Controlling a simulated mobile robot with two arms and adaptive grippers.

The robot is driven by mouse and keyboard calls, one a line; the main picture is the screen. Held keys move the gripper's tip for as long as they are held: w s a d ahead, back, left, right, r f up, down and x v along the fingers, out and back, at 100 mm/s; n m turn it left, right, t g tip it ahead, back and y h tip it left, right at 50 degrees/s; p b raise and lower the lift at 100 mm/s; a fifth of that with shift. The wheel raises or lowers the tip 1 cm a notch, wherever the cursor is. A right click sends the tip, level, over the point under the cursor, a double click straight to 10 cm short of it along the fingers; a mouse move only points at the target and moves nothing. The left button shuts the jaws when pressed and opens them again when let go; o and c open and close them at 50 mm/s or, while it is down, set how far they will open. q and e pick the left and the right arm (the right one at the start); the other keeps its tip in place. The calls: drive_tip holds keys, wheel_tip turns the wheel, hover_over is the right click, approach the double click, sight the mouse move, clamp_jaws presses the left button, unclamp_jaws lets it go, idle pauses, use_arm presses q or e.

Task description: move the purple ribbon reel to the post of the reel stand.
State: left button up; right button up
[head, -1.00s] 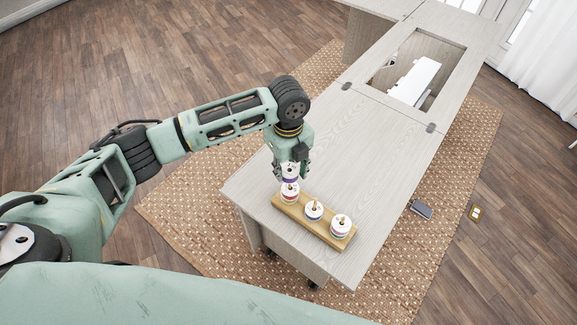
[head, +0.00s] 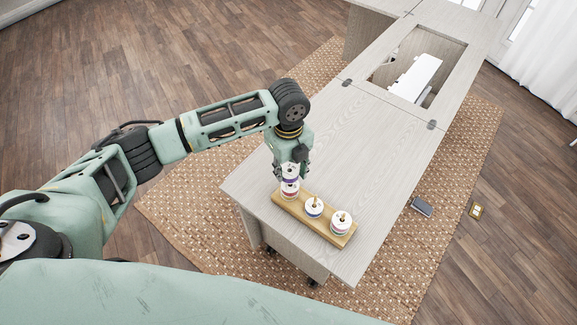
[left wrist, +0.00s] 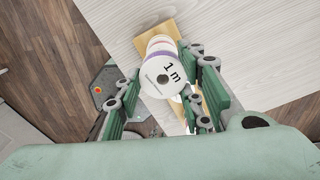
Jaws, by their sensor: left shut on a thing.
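The purple ribbon reel (head: 290,172), a white-flanged spool with a purple band, is in my left gripper (head: 291,168). The gripper is shut on it, and the reel sits right above another reel (head: 289,190) at the left end of the wooden reel stand (head: 303,221). Whether the two reels touch, I cannot tell. The post there is hidden. In the left wrist view the purple reel (left wrist: 163,72) is between the fingers (left wrist: 165,88), its "1 m" face with a dark centre hole toward the camera. My right gripper is out of view.
A middle reel (head: 313,208) and a right reel (head: 341,223) are on the stand, with wooden post tips showing. The stand is at the near end of the pale cabinet top (head: 350,150). The top beyond it is clear up to an opening with a white machine (head: 415,78).

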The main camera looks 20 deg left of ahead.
use_arm(q)
drive_tip(key=shift+f, duration=0.5)
drive_tip(key=shift+f+b, duration=0.4)
drive_tip(key=shift+f, duration=0.6)
drive_tip(key=o, duration=1.1)
wheel_tip(320, 180, up, 12)
idle(0.5)
